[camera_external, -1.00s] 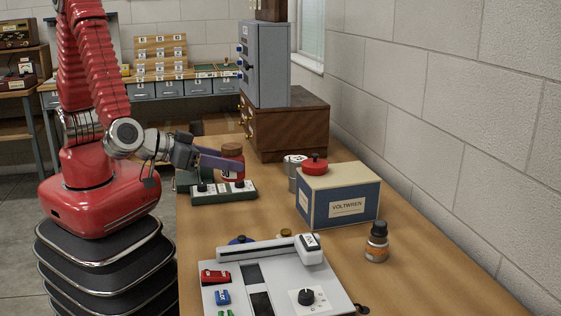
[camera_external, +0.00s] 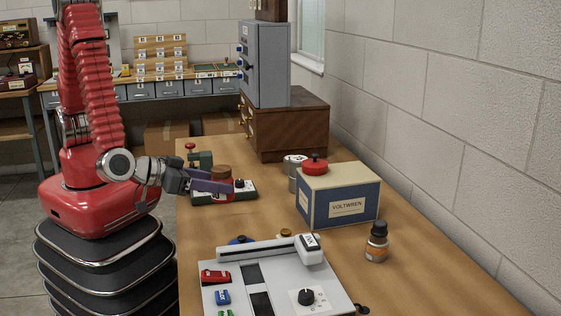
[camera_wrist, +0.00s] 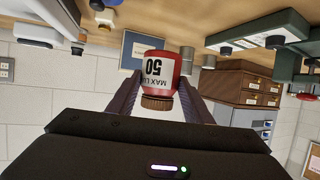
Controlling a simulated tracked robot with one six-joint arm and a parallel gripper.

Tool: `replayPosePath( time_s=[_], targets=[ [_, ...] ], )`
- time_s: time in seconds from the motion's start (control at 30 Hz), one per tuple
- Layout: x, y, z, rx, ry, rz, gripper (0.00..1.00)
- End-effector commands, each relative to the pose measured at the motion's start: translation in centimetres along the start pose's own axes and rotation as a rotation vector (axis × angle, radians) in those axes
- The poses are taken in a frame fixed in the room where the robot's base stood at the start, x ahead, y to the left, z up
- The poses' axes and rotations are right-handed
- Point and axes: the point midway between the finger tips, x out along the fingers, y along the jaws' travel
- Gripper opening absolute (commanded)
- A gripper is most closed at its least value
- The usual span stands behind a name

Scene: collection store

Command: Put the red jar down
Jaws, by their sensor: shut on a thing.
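The red jar (camera_external: 221,171) with a brown lid is between the fingers of my gripper (camera_external: 226,186), at the left side of the wooden table. The purple fingers hide much of its body in the external view. The jar looks upright in the external view. I cannot tell whether its base touches the table or is just above it.
A grey panel device (camera_external: 272,272) lies in front.

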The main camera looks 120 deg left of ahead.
Motion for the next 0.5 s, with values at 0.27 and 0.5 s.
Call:
replayPosePath(
  time_s=[0.27,0.5],
  targets=[
    [0.7,0.0,1.7,0.003,0.000,-0.002,0.21],
    [1.8,-0.1,4.4,0.004,0.000,-0.002,0.21]
  ],
)
